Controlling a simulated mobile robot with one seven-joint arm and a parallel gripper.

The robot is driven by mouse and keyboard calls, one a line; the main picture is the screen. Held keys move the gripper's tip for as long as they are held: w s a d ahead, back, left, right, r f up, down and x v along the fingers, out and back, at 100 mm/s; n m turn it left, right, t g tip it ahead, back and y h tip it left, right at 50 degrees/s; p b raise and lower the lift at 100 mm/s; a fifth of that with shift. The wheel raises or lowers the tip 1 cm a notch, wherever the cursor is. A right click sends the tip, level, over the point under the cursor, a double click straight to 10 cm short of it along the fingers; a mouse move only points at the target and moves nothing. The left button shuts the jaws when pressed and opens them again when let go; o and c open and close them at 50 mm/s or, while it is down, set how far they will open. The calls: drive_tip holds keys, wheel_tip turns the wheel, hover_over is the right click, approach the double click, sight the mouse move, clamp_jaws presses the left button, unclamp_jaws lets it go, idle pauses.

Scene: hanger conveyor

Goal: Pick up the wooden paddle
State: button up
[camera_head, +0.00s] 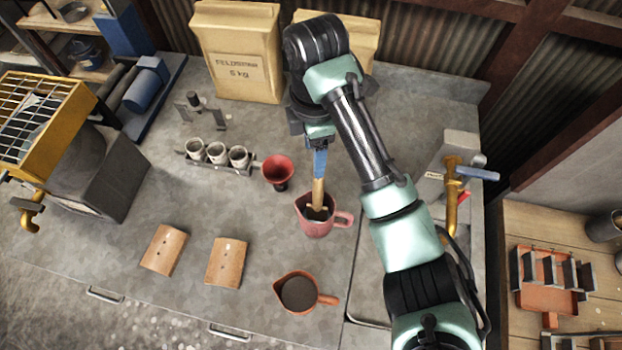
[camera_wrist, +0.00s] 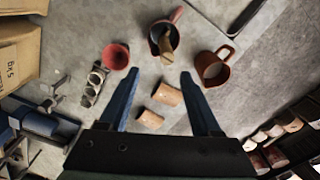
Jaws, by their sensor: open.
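The wooden paddle (camera_head: 318,193) stands tilted in a pink pitcher (camera_head: 317,228), its handle sticking up and its lower end hidden inside. In the wrist view the paddle (camera_wrist: 167,45) shows beyond the fingertips, roughly in line with the gap between them. My gripper (camera_head: 320,172) has blue fingers and hangs above the pitcher. In the head view a finger overlaps the top of the paddle, and contact cannot be told. The wrist view shows my gripper (camera_wrist: 160,73) open, with nothing held between the fingers.
A red funnel (camera_head: 278,171) stands left of the pitcher. An orange pitcher with dark contents (camera_head: 325,299) stands in front. Two wooden blocks (camera_head: 164,250) (camera_head: 227,262) lie front left. A brass tap (camera_head: 451,195) is at the right; paper bags (camera_head: 238,50) stand behind.

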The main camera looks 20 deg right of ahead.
sight(318, 186)
drive_tip(key=f+b, duration=0.2)
drive_tip(key=f, duration=0.1)
drive_tip(key=s+f+b, duration=0.1)
drive_tip(key=f, duration=0.2)
drive_tip(key=shift+s+a+b, duration=0.1)
drive_tip(key=shift+s+b, duration=0.05)
drive_tip(key=shift+b, duration=0.25)
drive_tip(key=shift+w+f, duration=0.2)
drive_tip(key=shift+f, duration=0.2)
drive_tip(key=shift+s+f+b, duration=0.25)
drive_tip(key=shift+f+b, duration=0.05)
drive_tip(key=shift+b, duration=0.25)
drive_tip(key=shift+d+f+b, duration=0.15)
drive_tip(key=shift+f+b, duration=0.2)
drive_tip(key=shift+f, duration=0.3)
drive_tip(key=shift+d+f+b, duration=0.15)
drive_tip(key=shift+f+b, duration=0.2)
drive_tip(key=shift+f, duration=0.25)
drive_tip(key=shift+d+f+p, duration=0.1)
drive_tip(key=shift+f+p, duration=0.45)
drive_tip(key=shift+f, duration=0.4)
clamp_jaws()
